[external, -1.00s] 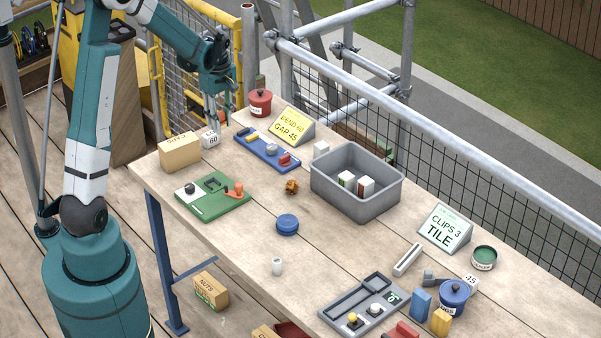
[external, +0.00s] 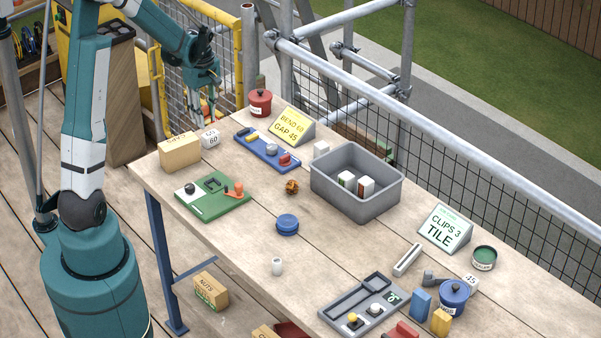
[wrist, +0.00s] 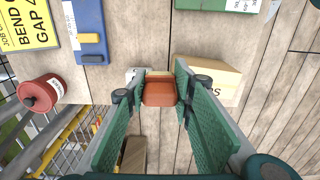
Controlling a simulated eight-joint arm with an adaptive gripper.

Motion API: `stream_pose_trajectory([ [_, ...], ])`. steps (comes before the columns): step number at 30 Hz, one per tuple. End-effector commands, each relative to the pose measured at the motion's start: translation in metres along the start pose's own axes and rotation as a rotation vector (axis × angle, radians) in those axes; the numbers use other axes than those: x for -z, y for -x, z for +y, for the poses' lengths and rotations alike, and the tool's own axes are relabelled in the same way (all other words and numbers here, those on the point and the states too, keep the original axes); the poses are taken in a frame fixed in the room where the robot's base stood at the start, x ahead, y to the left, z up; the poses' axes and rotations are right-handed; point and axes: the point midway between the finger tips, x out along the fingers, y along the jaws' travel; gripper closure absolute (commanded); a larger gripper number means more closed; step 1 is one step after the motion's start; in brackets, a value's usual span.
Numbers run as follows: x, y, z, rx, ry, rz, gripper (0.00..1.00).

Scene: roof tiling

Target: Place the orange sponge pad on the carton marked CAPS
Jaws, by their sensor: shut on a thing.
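The orange sponge pad (wrist: 159,92) is between the fingers of my gripper (wrist: 160,85) in the wrist view, and the gripper is shut on it. The carton marked CAPS (external: 180,152) is a tan box standing on the table. It also shows in the wrist view (wrist: 220,82), just right of the right finger, which hides part of it.
A white cube marked 60 (external: 210,139) stands close beside the carton. A red pot (external: 260,103), a yellow sign (external: 291,125), a blue tray (external: 268,150) and a green board (external: 212,197) lie nearby. A yellow mesh guard (external: 190,75) stands behind the gripper.

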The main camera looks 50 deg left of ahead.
Motion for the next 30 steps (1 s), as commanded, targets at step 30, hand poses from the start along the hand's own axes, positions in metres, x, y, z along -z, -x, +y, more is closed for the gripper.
stream_pose_trajectory([
  [30,0.026,0.058,-0.093,0.000,0.000,0.000,0.87],
])
